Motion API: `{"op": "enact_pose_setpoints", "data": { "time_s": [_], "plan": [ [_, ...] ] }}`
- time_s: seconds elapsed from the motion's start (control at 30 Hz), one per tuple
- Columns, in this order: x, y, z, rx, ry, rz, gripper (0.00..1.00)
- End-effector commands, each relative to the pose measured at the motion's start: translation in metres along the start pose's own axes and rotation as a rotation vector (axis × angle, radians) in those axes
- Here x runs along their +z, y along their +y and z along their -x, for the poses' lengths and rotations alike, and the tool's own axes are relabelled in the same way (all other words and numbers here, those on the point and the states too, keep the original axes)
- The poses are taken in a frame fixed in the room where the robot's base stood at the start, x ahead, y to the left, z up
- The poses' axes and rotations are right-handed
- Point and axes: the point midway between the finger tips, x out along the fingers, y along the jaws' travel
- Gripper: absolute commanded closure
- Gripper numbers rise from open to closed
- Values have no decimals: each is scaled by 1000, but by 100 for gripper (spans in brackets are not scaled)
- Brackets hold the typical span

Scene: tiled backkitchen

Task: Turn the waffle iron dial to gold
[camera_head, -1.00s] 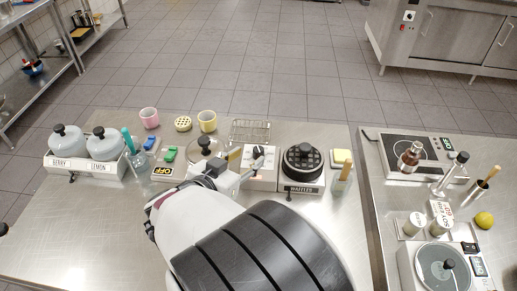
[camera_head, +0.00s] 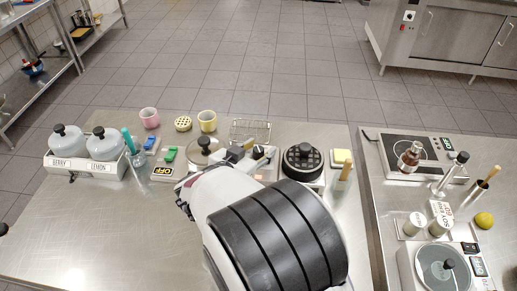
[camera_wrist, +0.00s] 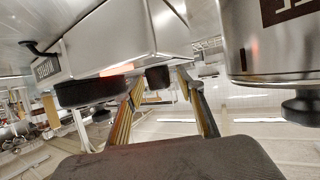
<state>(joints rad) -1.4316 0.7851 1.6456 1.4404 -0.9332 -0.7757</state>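The waffle iron (camera_head: 303,158) stands in the head view with a black gridded top; its front and label are mostly hidden behind my arm. The knob's setting cannot be read.
A wire rack (camera_head: 250,130) stands behind. The front counter is clear at left.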

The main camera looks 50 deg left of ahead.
Motion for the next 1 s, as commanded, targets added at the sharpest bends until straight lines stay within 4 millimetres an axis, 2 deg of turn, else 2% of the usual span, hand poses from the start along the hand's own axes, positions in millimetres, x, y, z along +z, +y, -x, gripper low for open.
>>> {"op": "enact_pose_setpoints", "data": {
  "time_s": [0.17,0.3,0.33,0.67,1.0],
  "plan": [
    [0,0,0,0,0,0,62],
    [0,0,0,0,0,0,95],
    [0,0,0,0,0,0,100],
    [-1,0,0,22,3,-10,100],
    [-3,-1,-1,130,7,-57,100]
  ]
}}
